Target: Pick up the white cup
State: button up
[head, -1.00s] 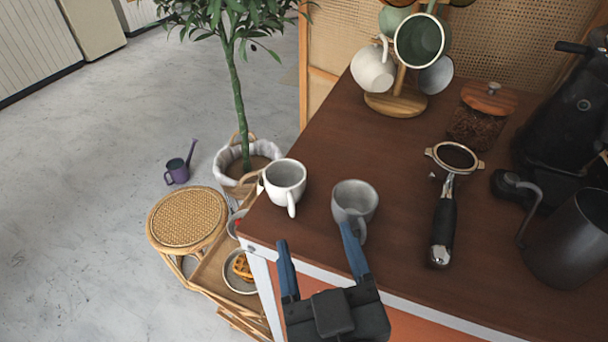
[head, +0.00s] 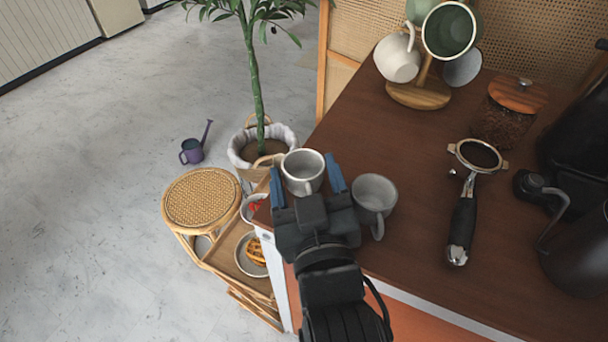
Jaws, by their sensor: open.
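A white cup (head: 302,168) stands upright near the left edge of the brown cart top (head: 410,181). My gripper (head: 306,178) is open, with its blue fingers on either side of the white cup in the picture. I cannot tell whether a finger touches it. The cup's lower part is partly hidden by the gripper. A grey cup (head: 375,193) stands just to the right of my gripper, close to the right finger. Another white cup (head: 397,60) hangs on the wooden mug stand at the back.
The mug stand (head: 418,95) also holds a green cup (head: 449,30). A wicker stool (head: 203,199) and potted plant (head: 257,100) stand left of the cart.

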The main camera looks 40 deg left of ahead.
jog(key=shift+w+a, duration=0.1)
jog(key=shift+a, duration=0.05)
jog(key=c, duration=0.9)
